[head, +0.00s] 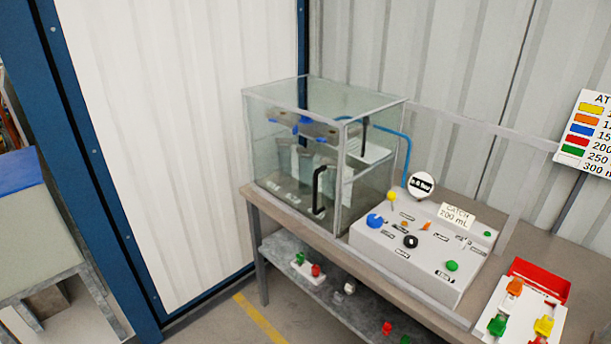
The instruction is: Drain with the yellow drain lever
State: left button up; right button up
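A grey sloped control console (375,242) stands on the bench, right of a clear glass case. A small yellow part (391,197) sticks up at the console's back left edge; it may be the yellow drain lever, but its label is too small to read. The console also carries a blue knob (375,220), a black knob (410,241), a small orange part (404,226) and a green button (452,266). A round white gauge (421,186) stands behind, beside a sign (457,215) reading "CATCH 200 mL". Neither of my grippers is in view.
The glass case (345,190) has a black door handle (318,190); pump parts and containers are inside. A white tray with a red back (540,281) holds coloured fittings at the right. A lower shelf (330,290) holds loose parts. A colour chart (590,133) stands far right.

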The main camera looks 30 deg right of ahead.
aim_at(391, 196)
jog(key=z, duration=1.45)
